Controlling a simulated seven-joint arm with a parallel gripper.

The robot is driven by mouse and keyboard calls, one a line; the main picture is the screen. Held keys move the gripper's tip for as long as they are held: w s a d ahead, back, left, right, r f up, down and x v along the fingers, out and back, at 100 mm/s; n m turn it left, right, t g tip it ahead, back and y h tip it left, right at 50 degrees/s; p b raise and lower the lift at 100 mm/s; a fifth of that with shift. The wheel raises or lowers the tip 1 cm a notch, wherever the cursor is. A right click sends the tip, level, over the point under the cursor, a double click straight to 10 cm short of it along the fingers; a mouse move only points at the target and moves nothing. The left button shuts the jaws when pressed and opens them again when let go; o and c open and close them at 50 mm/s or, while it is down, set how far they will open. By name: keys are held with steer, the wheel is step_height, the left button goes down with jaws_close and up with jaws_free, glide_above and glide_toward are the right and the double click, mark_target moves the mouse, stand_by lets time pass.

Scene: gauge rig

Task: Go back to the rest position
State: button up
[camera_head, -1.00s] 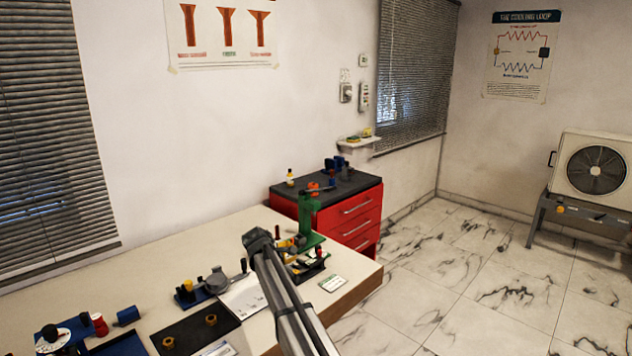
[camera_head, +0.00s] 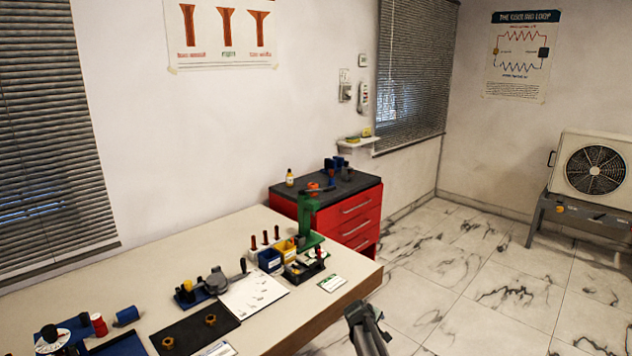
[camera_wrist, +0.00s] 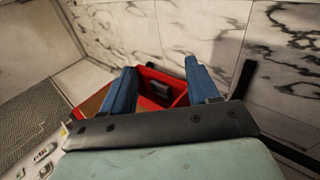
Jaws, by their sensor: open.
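My gripper (camera_wrist: 160,66) is open, its two blue fingers apart with nothing held between them. In the wrist view, a red open-topped box (camera_wrist: 158,86) with a dark item inside shows beyond the fingers. In the head view, the dark end of my arm (camera_head: 364,318) shows at the bottom edge, right of the bench's front edge and over the tiled floor. The fingers cannot be made out in that view.
The bench (camera_head: 200,255) holds a white sheet (camera_head: 254,291), a dark mat (camera_head: 190,332), a green stand (camera_head: 305,215) and small bins. A red drawer cabinet (camera_head: 355,210) stands behind its far end. The marble floor (camera_head: 450,280) to the right is open.

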steer(key=s+f+m+g+y, duration=0.1)
steer(key=s+f+m+g, duration=0.15)
steer(key=s+f, duration=1.05)
steer(key=s+f+m+g+y, duration=0.15)
steer(key=s+f+g, duration=0.45)
steer(key=s, duration=1)
steer(key=s+a+f+m+g+y, duration=0.1)
steer(key=s+f+m+g, duration=0.1)
steer(key=s, duration=1.3)
steer(key=s+a+f+m+g+y, duration=0.1)
steer(key=s+a+f+m+g, duration=0.1)
steer(key=s, duration=1.4)
step_height(320, 180, down, 3)
steer(key=shift+s+r+m+g+y, duration=0.1)
steer(key=shift+s+m+g+y, duration=0.2)
steer(key=shift+m, duration=0.6)
